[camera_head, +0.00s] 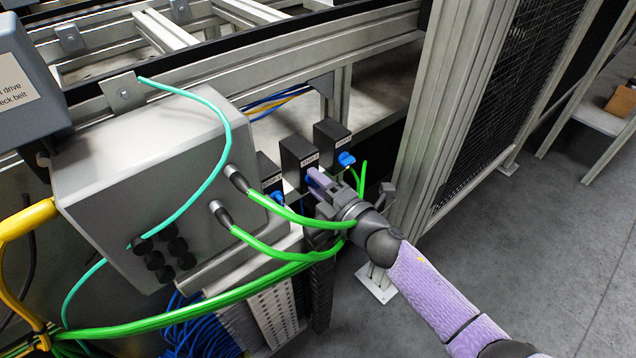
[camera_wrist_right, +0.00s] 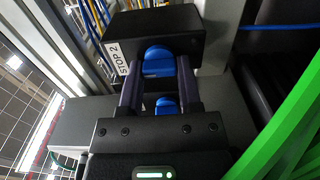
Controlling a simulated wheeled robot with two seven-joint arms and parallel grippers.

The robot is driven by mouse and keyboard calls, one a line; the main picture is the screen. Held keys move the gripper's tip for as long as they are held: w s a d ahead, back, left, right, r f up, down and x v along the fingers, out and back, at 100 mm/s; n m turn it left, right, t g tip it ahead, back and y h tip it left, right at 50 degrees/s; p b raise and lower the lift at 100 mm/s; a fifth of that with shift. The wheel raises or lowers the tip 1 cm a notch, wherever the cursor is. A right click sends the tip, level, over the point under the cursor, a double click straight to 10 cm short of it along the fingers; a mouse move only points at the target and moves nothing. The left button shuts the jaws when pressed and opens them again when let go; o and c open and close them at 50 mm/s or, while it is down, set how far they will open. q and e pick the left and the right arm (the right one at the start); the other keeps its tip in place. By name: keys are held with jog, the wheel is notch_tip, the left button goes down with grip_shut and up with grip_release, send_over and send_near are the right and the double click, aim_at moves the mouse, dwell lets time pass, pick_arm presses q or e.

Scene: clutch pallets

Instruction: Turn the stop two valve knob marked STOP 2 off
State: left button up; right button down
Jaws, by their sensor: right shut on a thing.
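The STOP 2 valve is a black box (camera_head: 299,158) with a white label, the middle one of a row of three in the head view. In the right wrist view the box (camera_wrist_right: 190,35) carries the label "STOP 2" (camera_wrist_right: 117,58) and a blue knob (camera_wrist_right: 158,62). My right gripper (camera_head: 316,178) is at the front of this box. In the wrist view its two dark fingers (camera_wrist_right: 159,80) stand on either side of the blue knob, shut on it. The gripper hides most of the knob in the head view. My left gripper is not in view.
A similar box with a blue knob (camera_head: 346,159) stands to the right, and another box (camera_head: 268,172) to the left. Green hoses (camera_head: 270,241) run close by my right gripper from the grey cabinet (camera_head: 150,180). A metal post (camera_head: 440,120) stands at right.

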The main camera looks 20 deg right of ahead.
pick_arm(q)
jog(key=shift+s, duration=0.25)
pick_arm(e)
jog(key=shift+f, duration=0.1)
jog(key=shift+c, duration=1.4)
grip_release()
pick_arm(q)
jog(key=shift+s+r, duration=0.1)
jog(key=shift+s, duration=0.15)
pick_arm(e)
jog(key=shift+s, duration=0.1)
pick_arm(q)
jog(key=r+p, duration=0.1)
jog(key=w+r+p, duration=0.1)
jog(key=p, duration=0.1)
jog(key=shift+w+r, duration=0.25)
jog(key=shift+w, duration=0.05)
pick_arm(e)
jog(key=v, duration=0.9)
jog(key=shift+s+d, duration=0.15)
jog(key=shift+s, duration=0.2)
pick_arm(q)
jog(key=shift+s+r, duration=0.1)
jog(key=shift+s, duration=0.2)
